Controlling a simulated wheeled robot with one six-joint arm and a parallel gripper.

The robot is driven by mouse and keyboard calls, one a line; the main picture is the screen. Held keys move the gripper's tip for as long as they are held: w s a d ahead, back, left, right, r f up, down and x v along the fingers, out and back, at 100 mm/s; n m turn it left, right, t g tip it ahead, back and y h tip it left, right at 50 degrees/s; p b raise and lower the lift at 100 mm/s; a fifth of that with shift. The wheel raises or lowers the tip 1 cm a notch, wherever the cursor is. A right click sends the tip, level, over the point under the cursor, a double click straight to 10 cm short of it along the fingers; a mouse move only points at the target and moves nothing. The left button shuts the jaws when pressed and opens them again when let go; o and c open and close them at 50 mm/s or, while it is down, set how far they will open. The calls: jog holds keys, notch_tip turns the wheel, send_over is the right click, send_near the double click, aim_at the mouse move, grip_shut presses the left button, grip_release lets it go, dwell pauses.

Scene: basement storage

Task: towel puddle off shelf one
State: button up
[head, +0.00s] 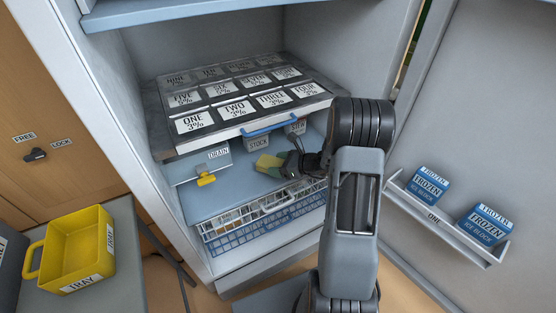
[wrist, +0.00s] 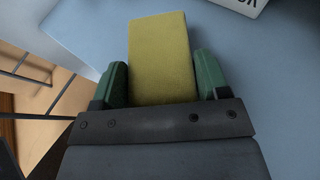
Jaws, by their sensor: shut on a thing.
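My gripper (head: 283,163) reaches into the open fridge-like cabinet, low over the pale blue shelf (head: 225,194). In the wrist view its green fingers (wrist: 162,82) are shut on a yellow sponge-like block (wrist: 158,55), one on each side. The block (head: 266,164) also shows in the head view, yellow with a green part. I cannot tell whether it touches the shelf. I can make out no puddle on the visible blue surface; my arm and gripper hide part of it. The label ONE shows on the door rack (head: 435,218) and on a card in the upper tray.
A tray of numbered cards (head: 170,147) hangs low above the shelf, with a blue handle (head: 270,126). A yellow drain tap (head: 206,180) sits at left. Wire baskets (head: 262,222) are below. A yellow tray (head: 76,246) stands outside left.

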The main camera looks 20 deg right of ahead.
notch_tip(320, 180, down, 4)
jog(key=shift+r+b, duration=0.1)
jog(key=shift+b, duration=1.1)
jog(key=shift+d+r, duration=0.1)
jog(key=shift+d, duration=0.15)
jog(key=shift+w+d+f+p, duration=0.1)
jog(key=shift+d+p, duration=0.05)
jog(key=shift+d, duration=0.65)
jog(key=shift+w+d+f+p, duration=0.1)
jog(key=shift+d+p, duration=0.05)
jog(key=shift+d, duration=0.6)
jog(key=shift+d+f, duration=0.1)
jog(key=shift+d, duration=0.3)
jog(key=shift+a, duration=1.1)
jog(key=shift+s+a, duration=0.2)
jog(key=shift+a, duration=0.9)
notch_tip(320, 180, up, 8)
jog(key=p, duration=0.5)
jog(key=shift+r+p, duration=0.2)
jog(key=shift+p, duration=0.1)
jog(key=shift+s+f, duration=0.1)
